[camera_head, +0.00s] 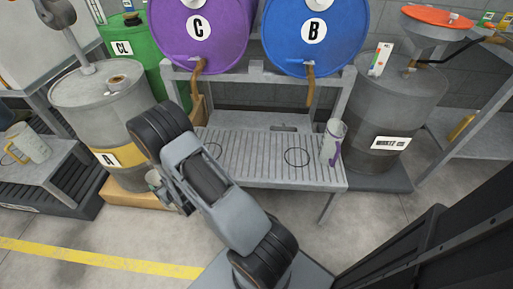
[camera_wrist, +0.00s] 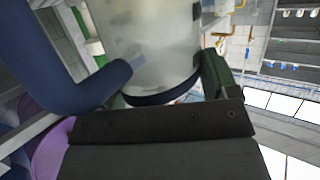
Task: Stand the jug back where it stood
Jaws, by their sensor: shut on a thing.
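My gripper (camera_head: 166,190) is shut on a translucent grey jug (camera_wrist: 150,40) with a thick blue handle (camera_wrist: 75,75) and a dark blue band. In the head view only a small part of this jug (camera_head: 152,178) shows beside my gripper; my arm hides the rest. It is held in front of the drum marked A, left of the slatted drip stand (camera_head: 255,170). The stand has two dark ring marks, both empty. A clear jug with a purple handle (camera_head: 333,143) stands upright at the stand's right end.
Another jug with a yellow handle (camera_head: 30,145) stands on the bench (camera_head: 62,160) at the left. The purple drum C (camera_head: 200,50) and blue drum B (camera_head: 313,50) lie above the stand with brown taps hanging down. Grey drums (camera_head: 395,110) flank it. The floor in front is clear.

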